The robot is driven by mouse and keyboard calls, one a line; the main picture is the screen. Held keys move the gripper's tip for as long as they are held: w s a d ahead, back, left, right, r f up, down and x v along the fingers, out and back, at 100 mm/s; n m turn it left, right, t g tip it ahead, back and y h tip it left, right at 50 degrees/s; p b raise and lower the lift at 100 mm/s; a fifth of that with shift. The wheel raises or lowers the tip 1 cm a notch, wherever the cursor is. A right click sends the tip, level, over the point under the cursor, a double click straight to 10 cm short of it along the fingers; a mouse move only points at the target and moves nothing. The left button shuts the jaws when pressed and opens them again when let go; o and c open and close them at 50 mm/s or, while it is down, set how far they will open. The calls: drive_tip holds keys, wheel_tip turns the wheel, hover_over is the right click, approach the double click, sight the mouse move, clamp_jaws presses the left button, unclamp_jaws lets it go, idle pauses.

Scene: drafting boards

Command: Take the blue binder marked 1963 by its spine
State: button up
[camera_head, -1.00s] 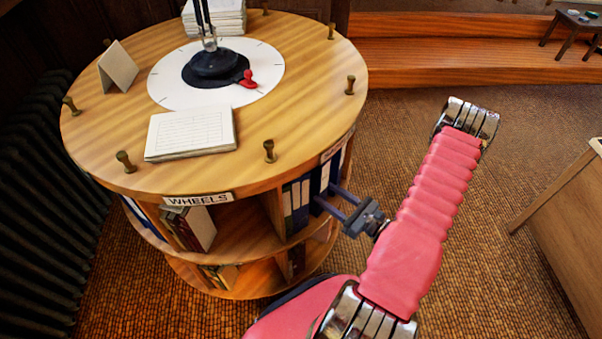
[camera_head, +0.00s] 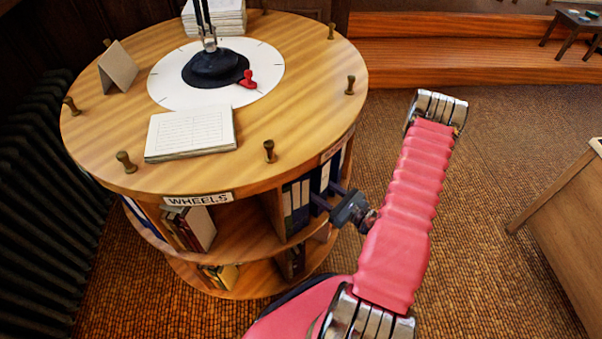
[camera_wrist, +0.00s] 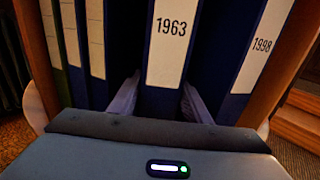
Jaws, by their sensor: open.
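The blue binder marked 1963 (camera_wrist: 166,78) stands upright in the middle of the wrist view, its white spine label facing me. In the head view, blue binders (camera_head: 320,177) show in the upper shelf bay. My gripper (camera_wrist: 158,103) is open, with one finger on each side of the 1963 binder's lower spine. I cannot tell whether the fingers touch it. In the head view my gripper (camera_head: 322,203) reaches into the bay, and its fingertips are partly hidden among the binders.
A blue binder marked 1998 (camera_wrist: 255,50) stands to the right, and several labelled binders (camera_wrist: 73,45) stand to the left. Wooden uprights bound the bay. The round tabletop (camera_head: 300,110) overhangs the shelves and carries small brass pegs, papers and a stamp.

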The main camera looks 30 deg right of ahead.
sight(324, 185)
idle(0.3)
clamp_jaws()
idle(0.4)
drive_tip(key=shift+r, duration=0.15)
drive_tip(key=shift+r, duration=1.6)
drive_tip(key=shift+s+d+r, duration=0.1)
drive_tip(key=shift+s+d, duration=0.05)
drive_tip(key=shift+s, duration=0.15)
drive_tip(key=v, duration=1.7)
drive_tip(key=shift+s, duration=0.15)
